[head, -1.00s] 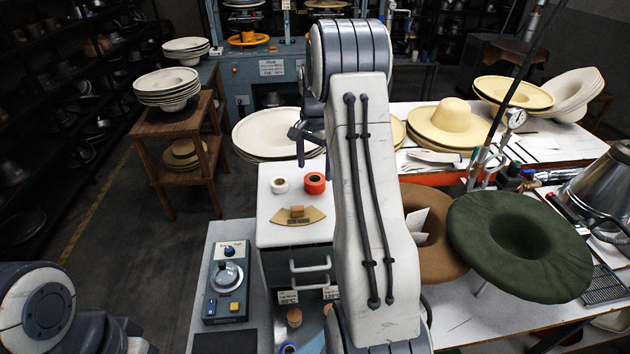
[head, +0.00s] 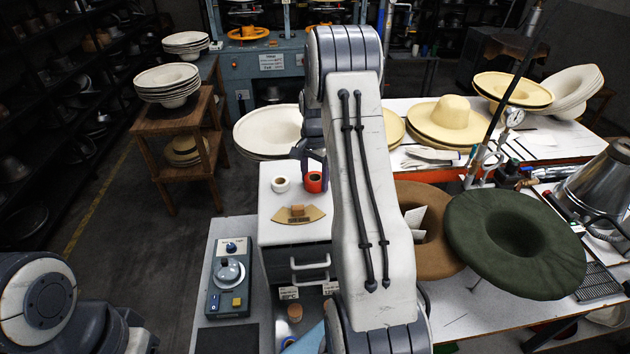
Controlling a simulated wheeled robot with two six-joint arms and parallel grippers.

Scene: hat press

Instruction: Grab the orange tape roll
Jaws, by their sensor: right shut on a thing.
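The orange tape roll (head: 313,184) stands on the white top of a small drawer cabinet, right of a white tape roll (head: 280,184). My right gripper (head: 314,172) has come down over the orange roll and is shut on it. Its fingers hide part of the roll, and my right arm's links hide part of the gripper. I cannot tell whether the roll is clear of the cabinet top. My left gripper is out of view; only part of my left arm shows at the lower left.
A grey control box (head: 229,283) is at the left front. White hat forms (head: 265,130) stand behind. A brown hat (head: 430,255) and a green hat (head: 512,240) are to the right.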

